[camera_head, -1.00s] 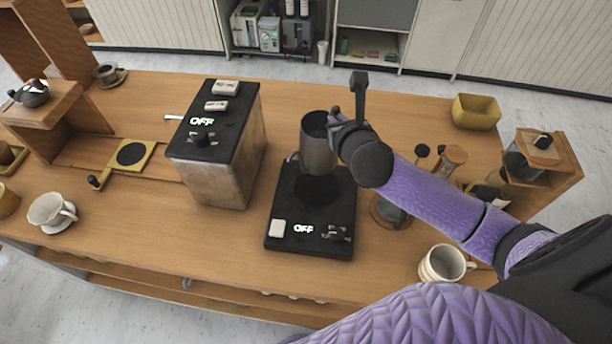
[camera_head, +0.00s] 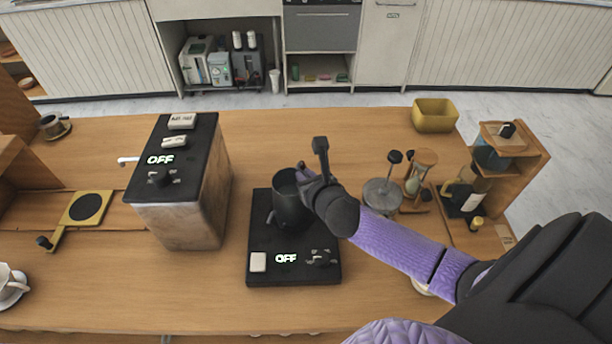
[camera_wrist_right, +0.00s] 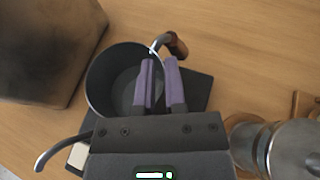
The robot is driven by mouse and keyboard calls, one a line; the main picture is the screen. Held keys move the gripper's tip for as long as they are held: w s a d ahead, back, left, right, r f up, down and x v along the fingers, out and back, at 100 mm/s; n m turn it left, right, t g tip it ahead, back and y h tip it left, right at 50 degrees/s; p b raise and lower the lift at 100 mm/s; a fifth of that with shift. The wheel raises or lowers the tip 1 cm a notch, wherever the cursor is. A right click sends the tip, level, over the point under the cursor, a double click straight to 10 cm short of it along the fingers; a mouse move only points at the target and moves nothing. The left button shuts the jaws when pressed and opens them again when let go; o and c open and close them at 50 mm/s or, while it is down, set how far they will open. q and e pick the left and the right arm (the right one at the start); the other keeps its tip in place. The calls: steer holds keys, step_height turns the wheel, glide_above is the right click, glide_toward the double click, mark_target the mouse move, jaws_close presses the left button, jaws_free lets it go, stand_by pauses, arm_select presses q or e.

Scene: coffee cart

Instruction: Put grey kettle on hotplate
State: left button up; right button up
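The dark grey kettle (camera_head: 288,209) is upright over the round plate area of the black hotplate (camera_head: 318,271), hiding that plate. It rests there or hovers just above; I cannot tell which. Its spout points to the lower left in the right wrist view, where the open kettle (camera_wrist_right: 104,82) shows its empty-looking inside. My right gripper (camera_head: 304,178) is at the kettle's far right side. In the wrist view its purple fingers (camera_wrist_right: 158,62) are close together at the rim and handle, closed on the kettle. The hotplate display reads OFF. My left gripper is not in view.
A tall metal machine with a black top (camera_head: 208,190) stands left of the hotplate. A yellow bin (camera_head: 434,116) is at the back. The counter front is mostly clear.

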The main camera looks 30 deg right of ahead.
steer(key=o, duration=0.4)
steer(key=shift+s+r, duration=0.2)
steer(key=p+v, duration=0.3)
steer(key=v, duration=0.8)
steer(key=shift+s, duration=0.3)
steer(key=shift+r, duration=0.1)
